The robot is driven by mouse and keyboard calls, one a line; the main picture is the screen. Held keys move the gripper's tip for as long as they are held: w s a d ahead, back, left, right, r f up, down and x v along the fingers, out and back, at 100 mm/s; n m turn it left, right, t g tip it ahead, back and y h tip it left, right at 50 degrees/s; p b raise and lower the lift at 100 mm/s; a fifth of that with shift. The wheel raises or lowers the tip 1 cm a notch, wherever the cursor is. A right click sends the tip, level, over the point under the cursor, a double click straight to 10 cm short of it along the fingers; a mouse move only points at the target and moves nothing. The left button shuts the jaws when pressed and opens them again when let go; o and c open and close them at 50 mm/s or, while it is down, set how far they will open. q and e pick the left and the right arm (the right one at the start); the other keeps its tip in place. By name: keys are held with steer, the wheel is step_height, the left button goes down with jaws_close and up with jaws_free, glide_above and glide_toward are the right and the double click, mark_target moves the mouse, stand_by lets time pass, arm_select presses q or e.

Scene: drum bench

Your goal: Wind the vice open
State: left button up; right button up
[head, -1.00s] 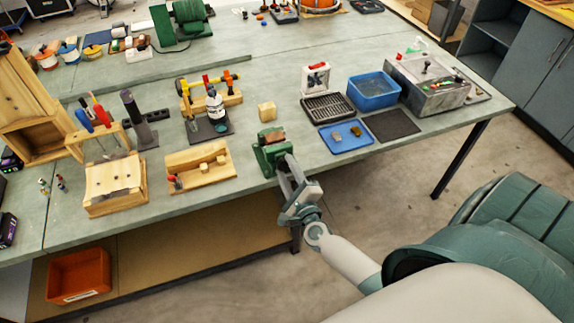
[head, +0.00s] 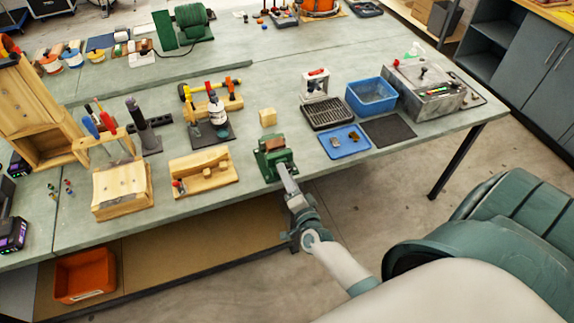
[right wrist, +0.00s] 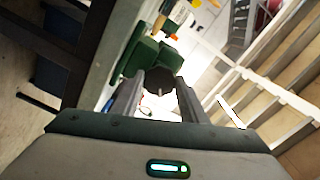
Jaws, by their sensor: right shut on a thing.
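The green vice (head: 273,160) stands at the front edge of the bench and shows as green blocks in the right wrist view (right wrist: 142,55). My right gripper (head: 288,182) reaches up to the vice's front from the bench's near side. In the right wrist view its fingers (right wrist: 158,92) are shut on a dark part at the vice's front, which I take to be its handle. The fingers and the steep angle hide most of that handle. How far the vice jaws stand apart is too small to tell. My left gripper is not in view.
A wooden block (head: 267,117) lies behind the vice. A wooden fixture (head: 205,176) lies to its left, and a blue tray (head: 345,143) to its right. An orange bin (head: 84,277) sits on the lower shelf.

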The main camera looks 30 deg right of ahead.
steer(key=shift+r+n, duration=0.1)
steer(key=shift+n, duration=3.6)
steer(key=o, duration=0.9)
steer(key=shift+w, duration=0.1)
steer(key=shift+o, duration=0.7)
steer(key=b+v, duration=0.5)
steer(key=v, duration=1.2)
steer(key=shift+b, duration=0.4)
